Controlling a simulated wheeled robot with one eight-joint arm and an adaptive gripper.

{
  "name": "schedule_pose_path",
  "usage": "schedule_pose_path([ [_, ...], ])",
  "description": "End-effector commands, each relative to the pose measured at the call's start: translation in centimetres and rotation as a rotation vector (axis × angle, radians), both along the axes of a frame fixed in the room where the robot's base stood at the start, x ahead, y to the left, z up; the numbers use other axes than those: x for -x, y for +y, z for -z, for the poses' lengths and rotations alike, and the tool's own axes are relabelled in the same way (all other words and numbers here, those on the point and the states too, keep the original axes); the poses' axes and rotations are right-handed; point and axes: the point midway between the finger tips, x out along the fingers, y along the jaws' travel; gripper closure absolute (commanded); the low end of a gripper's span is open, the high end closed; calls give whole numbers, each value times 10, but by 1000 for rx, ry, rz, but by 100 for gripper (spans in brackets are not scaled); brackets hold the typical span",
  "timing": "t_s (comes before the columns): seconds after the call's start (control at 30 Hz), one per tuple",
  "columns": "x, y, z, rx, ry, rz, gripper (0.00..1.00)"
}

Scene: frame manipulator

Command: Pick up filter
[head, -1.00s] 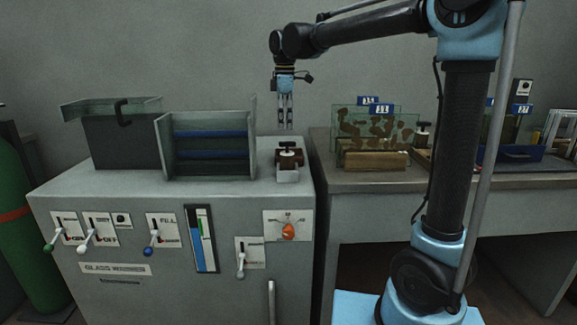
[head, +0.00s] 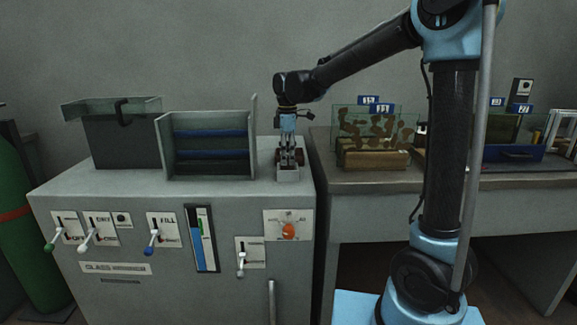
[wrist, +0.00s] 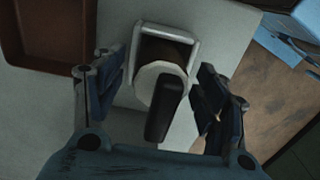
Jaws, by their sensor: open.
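The filter (wrist: 148,80) appears to be the round whitish piece with a black handle (wrist: 163,112), seen from above in the wrist view. It sits at a small pale square holder (wrist: 137,45) on top of the washer cabinet. My gripper (wrist: 160,92) is open, with one finger on each side of the filter and handle, and gaps show on both sides. In the head view my gripper (head: 289,155) points straight down over the holder (head: 288,174) and hides most of the filter.
The cabinet (head: 75,185) also carries a glass-walled rack (head: 210,172) and a dark tank (head: 120,150), left of my gripper. A bench (head: 365,180) with glass panels (head: 350,120) and wooden blocks (head: 372,160) stands to the right. The cabinet front has several levers.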

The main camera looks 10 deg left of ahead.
Motion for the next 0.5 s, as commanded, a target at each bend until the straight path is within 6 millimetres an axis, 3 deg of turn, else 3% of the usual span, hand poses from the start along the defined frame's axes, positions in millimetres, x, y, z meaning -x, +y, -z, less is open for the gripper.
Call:
schedule_pose_path([
  [0.17, 0, 0, 15, 0, 0, 0, 34],
  [0.4, 0, 0, 17, 0, 0, 0, 34],
  [0.43, 0, 0, 17, 0, 0, 0, 36],
  [0.5, 0, 0, 17, 0, 0, 1, 52],
])
